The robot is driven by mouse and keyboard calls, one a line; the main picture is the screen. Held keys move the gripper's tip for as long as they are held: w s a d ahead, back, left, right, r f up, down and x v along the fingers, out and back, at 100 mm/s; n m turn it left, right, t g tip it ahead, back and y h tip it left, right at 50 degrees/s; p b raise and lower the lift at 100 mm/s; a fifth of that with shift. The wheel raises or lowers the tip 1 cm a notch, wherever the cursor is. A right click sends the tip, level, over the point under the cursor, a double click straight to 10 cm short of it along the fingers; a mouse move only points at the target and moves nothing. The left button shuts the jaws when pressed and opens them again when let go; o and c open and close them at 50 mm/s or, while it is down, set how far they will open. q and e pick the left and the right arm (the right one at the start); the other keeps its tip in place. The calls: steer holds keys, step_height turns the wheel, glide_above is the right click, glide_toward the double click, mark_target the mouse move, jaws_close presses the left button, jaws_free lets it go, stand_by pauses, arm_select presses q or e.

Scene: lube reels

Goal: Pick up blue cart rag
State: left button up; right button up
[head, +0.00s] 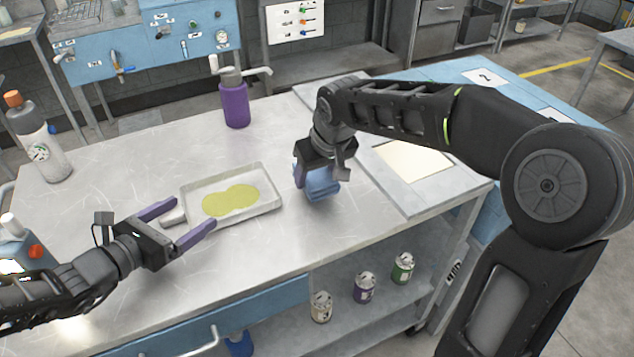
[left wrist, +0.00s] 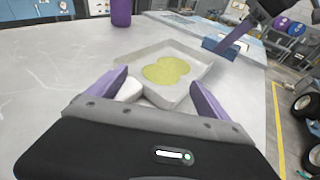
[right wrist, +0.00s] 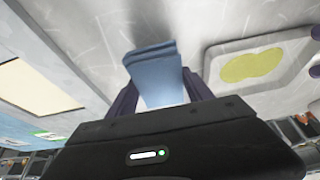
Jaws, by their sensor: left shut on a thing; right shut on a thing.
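The blue rag (head: 322,186) is folded and hangs from my right gripper (head: 316,172), which is shut on it just right of the tray. In the right wrist view the rag (right wrist: 158,75) stands out between the fingers; whether it touches the bench cannot be told. It also shows in the left wrist view (left wrist: 220,47). My left gripper (head: 172,222) is at the near left end of the shallow white tray (head: 268,207). Its fingers are on either side of the tray's pale handle (left wrist: 130,90), and it is shut on that handle.
The tray holds a yellow-green puddle (head: 230,200). A purple pump bottle (head: 235,105) stands behind it, and a grey bottle (head: 45,150) at the far left. A panel (head: 415,160) lies on the bench's right. Several cans (head: 364,288) stand on the lower shelf.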

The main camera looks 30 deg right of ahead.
mark_target(316, 176)
step_height(316, 176, up, 7)
steer(key=shift+r, duration=0.15)
stand_by(0.5)
steer(key=o, duration=0.8)
steer(key=c, duration=0.6)
steer(key=shift+a+f, duration=0.15)
steer(key=shift+f, duration=0.05)
steer(key=shift+c, duration=0.2)
steer(key=w+a+f+n+g+y, duration=0.1)
steer(key=w+a+n+y, duration=0.2)
steer(key=a+n, duration=0.6)
steer(key=w+a, duration=0.2)
steer(key=a, duration=0.5)
steer(key=shift+w+a, duration=0.15)
